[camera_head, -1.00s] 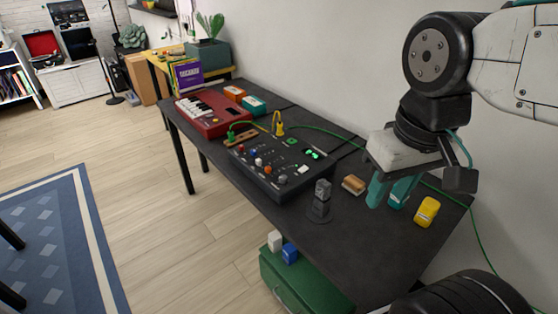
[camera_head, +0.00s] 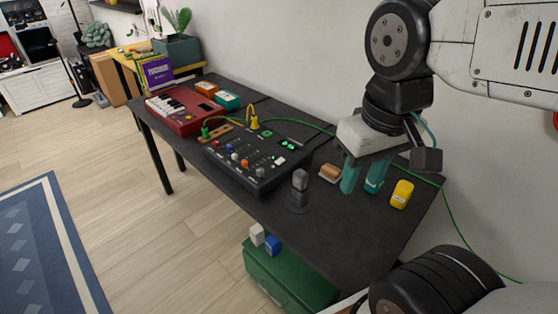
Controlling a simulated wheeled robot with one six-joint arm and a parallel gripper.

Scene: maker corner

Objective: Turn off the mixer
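The mixer (camera_head: 252,163) is a black box with coloured knobs, lying on the dark table. Green lights glow on its right part, near a white button or switch (camera_head: 279,160). A green and a yellow plug stand at its back edge. My gripper (camera_head: 362,178) has teal fingers pointing down, to the right of the mixer and apart from it. The fingers stand apart, with a gap between them, and nothing shows held. A small teal object may lie behind the fingers, but I cannot tell.
A grey microphone-like object (camera_head: 299,188) stands at the table's front edge. A brown-topped block (camera_head: 330,172) and a yellow object (camera_head: 401,194) lie near my gripper. A red keyboard (camera_head: 187,110) sits further left. A green box (camera_head: 285,275) stands below the table.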

